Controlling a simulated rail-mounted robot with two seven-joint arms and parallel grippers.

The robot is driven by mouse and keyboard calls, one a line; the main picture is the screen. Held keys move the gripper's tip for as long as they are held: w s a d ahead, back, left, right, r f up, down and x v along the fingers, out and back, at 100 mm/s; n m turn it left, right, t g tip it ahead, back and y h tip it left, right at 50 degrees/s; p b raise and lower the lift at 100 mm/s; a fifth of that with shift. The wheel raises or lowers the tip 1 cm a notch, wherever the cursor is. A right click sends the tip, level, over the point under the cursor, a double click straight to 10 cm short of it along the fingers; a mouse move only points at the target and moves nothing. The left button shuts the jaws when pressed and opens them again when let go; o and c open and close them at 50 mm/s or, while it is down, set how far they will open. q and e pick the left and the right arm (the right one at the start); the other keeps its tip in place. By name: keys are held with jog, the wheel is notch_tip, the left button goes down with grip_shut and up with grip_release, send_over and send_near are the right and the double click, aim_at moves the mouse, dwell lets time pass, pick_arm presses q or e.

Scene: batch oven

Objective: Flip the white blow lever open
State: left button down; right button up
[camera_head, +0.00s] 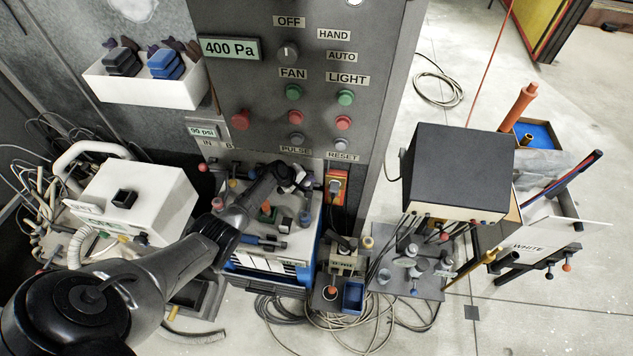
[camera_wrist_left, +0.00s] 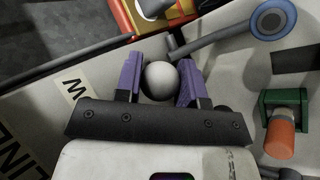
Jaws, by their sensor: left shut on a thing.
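The white round knob (camera_wrist_left: 161,80) of the blow lever sits between the two purple fingers of my left gripper (camera_wrist_left: 160,84) in the left wrist view. The gripper is shut on this knob. The lever's shaft is hidden behind the knob and fingers. A partly covered label (camera_wrist_left: 78,93) ending in "OW" lies just left of the fingers. My right gripper is not in view.
A grey lever with a blue round end (camera_wrist_left: 272,19) and an orange knob on a green bracket (camera_wrist_left: 281,132) are close on the right. A red-orange switch box (camera_head: 337,187) stands beside the gripper. The grey control panel (camera_head: 262,130) rises behind. Cables lie on the floor.

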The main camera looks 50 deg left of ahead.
pick_arm(q)
jog(key=shift+w+r, duration=0.1)
dwell(0.3)
jog(key=c, duration=0.7)
grip_release()
jog(key=shift+s+r, duration=0.2)
jog(key=p+v, duration=0.4)
jog(key=v, duration=0.7)
jog(key=shift+r+p, duration=0.2)
jog(key=shift+p, duration=0.1)
jog(key=shift+s+a, duration=0.1)
jog(key=shift+s, duration=0.05)
